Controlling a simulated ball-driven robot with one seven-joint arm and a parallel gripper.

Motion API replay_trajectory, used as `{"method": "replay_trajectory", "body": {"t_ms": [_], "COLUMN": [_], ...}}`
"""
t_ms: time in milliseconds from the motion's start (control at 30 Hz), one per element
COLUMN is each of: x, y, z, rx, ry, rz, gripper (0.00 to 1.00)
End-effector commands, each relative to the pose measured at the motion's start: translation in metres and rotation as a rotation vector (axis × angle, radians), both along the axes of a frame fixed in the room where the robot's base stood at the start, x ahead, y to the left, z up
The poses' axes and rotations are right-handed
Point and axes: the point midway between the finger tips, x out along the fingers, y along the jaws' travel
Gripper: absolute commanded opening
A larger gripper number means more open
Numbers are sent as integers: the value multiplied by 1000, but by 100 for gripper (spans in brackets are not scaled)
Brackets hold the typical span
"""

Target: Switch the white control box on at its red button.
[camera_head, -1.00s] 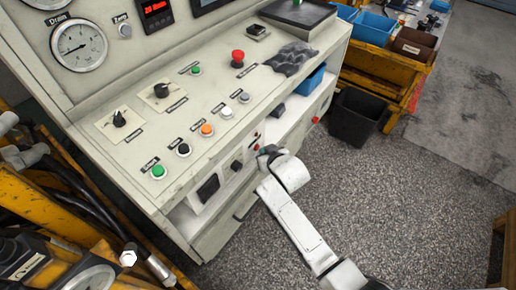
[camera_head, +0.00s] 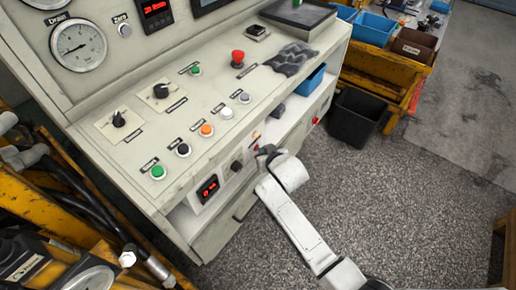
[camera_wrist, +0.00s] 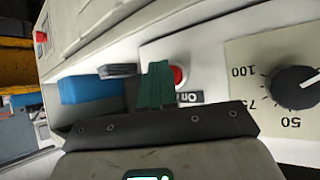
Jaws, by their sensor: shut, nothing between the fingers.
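The white control box (camera_head: 223,178) sits on the shelf under the sloped console. Its small display (camera_head: 208,187) is lit with red characters. In the wrist view, the box's red button (camera_wrist: 180,77) stands beside an "On" label (camera_wrist: 188,97), with the black dial (camera_wrist: 294,87) to the right. My gripper (camera_wrist: 157,82) is shut and empty. Its green fingertips are at the left edge of the button and partly cover it; I cannot tell whether they touch it. In the head view my gripper (camera_head: 263,151) is at the box's right end and hides the button.
A red mushroom button (camera_head: 238,57) and several coloured buttons are on the console top above. A blue bin (camera_head: 311,80) shares the shelf, to the right of the box. A black bin (camera_head: 356,117) stands on the floor.

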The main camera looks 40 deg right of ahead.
Motion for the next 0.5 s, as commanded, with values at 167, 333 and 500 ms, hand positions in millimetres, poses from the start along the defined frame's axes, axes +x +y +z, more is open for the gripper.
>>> {"method": "replay_trajectory", "body": {"t_ms": [167,333,500], "x": [-3,-4,-12], "y": [0,-1,-2], "z": [2,1,4], "rx": [-1,-1,4], "ry": [-3,-2,1], "rz": [1,1,0], "gripper": [0,0,0]}}
